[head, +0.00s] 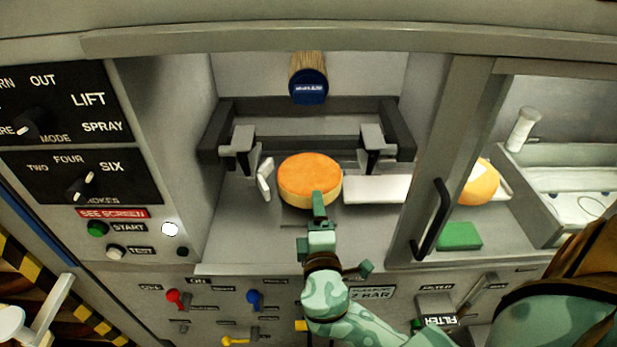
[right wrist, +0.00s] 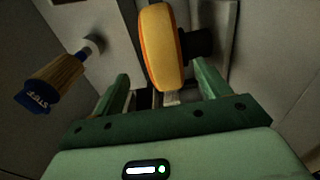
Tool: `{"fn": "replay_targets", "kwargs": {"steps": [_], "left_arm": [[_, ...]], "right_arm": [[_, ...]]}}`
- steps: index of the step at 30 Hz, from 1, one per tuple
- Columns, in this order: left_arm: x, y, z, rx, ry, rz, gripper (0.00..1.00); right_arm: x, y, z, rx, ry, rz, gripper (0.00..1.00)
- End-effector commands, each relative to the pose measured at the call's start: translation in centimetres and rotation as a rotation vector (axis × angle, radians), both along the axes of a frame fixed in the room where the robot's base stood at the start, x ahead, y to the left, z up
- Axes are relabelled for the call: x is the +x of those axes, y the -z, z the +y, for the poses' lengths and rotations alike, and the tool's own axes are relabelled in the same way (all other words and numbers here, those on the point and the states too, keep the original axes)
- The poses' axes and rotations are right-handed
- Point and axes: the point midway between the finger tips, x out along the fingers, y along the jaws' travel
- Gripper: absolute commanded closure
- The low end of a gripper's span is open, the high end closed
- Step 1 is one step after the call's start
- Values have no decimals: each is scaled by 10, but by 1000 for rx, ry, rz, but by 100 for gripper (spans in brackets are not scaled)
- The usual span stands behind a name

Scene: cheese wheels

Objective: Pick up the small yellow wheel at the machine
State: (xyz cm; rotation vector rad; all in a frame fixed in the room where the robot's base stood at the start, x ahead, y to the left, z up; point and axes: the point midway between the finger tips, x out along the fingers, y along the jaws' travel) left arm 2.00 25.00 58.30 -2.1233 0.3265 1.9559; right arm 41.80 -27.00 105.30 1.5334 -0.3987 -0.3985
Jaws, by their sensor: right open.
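A small wheel with an orange top and yellow side (head: 310,178) lies flat on the machine's grey floor, below the round brush. My right gripper (head: 319,208) reaches in from the front, close to the wheel's near edge; a finger overlaps the rim in the picture. In the right wrist view the wheel (right wrist: 162,48) appears between and beyond the two green fingers (right wrist: 165,88), which are open, with gaps visible at both sides. I cannot tell whether a fingertip touches it. My left gripper is not in view.
The wooden brush with a blue end (head: 309,86) hangs above the wheel. Grey clamps (head: 240,146) and (head: 376,143) stand behind it, and a white plate (head: 384,189) is beside it. A door with a dark handle (head: 433,220) is right, before another yellow wheel (head: 478,187) and a green block (head: 459,236).

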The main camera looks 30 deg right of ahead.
Motion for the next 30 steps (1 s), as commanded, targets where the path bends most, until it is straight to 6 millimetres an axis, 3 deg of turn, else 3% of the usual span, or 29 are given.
{"fn": "replay_targets", "kwargs": {"steps": [9, 18, 20, 27, 30], "left_arm": [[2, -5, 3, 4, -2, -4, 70], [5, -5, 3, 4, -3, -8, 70], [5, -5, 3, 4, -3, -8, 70], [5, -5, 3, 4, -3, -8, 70], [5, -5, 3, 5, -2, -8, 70]], "right_arm": [[39, 4, -21, -3, 0, -1, 25], [47, 6, -26, 0, 0, 1, 25], [47, 6, -26, 0, 0, 1, 36], [46, 6, -25, 0, 0, 2, 100], [47, 3, -26, -2, 1, -4, 100]]}}
